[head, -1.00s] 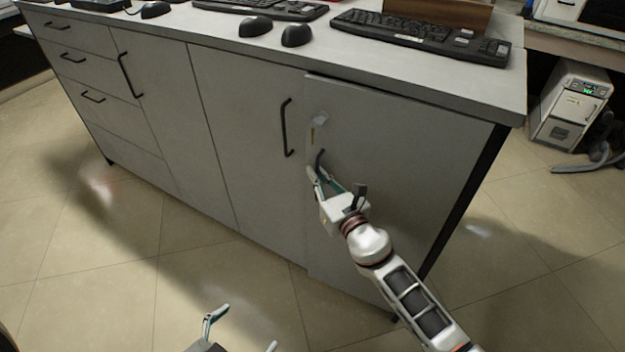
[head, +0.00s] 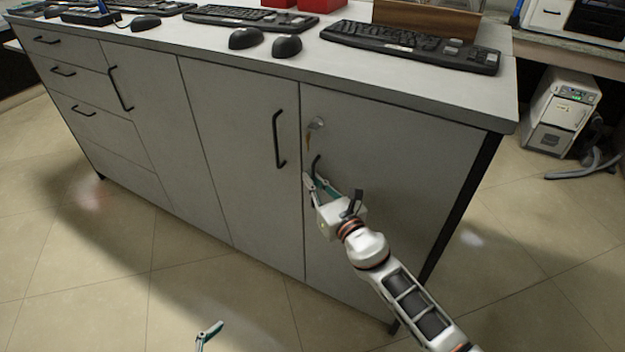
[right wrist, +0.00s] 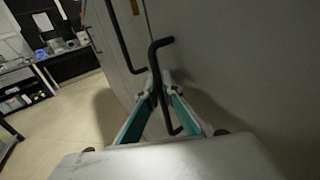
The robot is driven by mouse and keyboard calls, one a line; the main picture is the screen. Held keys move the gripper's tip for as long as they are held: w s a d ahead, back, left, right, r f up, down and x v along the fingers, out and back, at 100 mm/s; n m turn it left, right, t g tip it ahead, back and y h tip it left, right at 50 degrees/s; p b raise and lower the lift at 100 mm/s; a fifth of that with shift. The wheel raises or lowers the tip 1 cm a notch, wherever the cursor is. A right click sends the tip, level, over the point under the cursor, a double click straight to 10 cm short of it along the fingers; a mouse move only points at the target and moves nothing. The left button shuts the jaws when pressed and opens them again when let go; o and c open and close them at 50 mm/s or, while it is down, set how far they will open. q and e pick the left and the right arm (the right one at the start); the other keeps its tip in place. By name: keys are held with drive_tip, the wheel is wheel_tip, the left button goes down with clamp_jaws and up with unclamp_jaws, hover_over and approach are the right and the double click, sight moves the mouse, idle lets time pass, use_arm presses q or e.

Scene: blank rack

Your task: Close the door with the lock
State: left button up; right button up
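The grey door with the lock (head: 400,170) is the rightmost door of the cabinet. It looks about flush with the door to its left. A round lock (head: 317,123) with a small brownish piece (head: 309,142) hanging below it sits near the door's upper left corner. The door's black handle (head: 317,163) is below the lock. My right gripper (head: 315,181) is at this handle. In the right wrist view the handle (right wrist: 153,62) passes between the close-set fingertips (right wrist: 160,80). My left gripper (head: 210,333) shows only one spread finger, low above the floor.
The neighbouring door's black handle (head: 279,140) is close to the left of my right gripper. The countertop (head: 215,50) overhangs above, with keyboards and mice. A white device (head: 560,110) stands at the right. The floor in front is clear.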

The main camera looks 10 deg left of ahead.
drive_tip(key=shift+o, duration=0.5)
drive_tip(key=shift+w+d, duration=0.3)
drive_tip(key=shift+s+d, duration=0.1)
drive_tip(key=shift+s, duration=0.05)
drive_tip(key=v, duration=1.1)
drive_tip(key=shift+s, duration=0.4)
drive_tip(key=shift+d, duration=0.1)
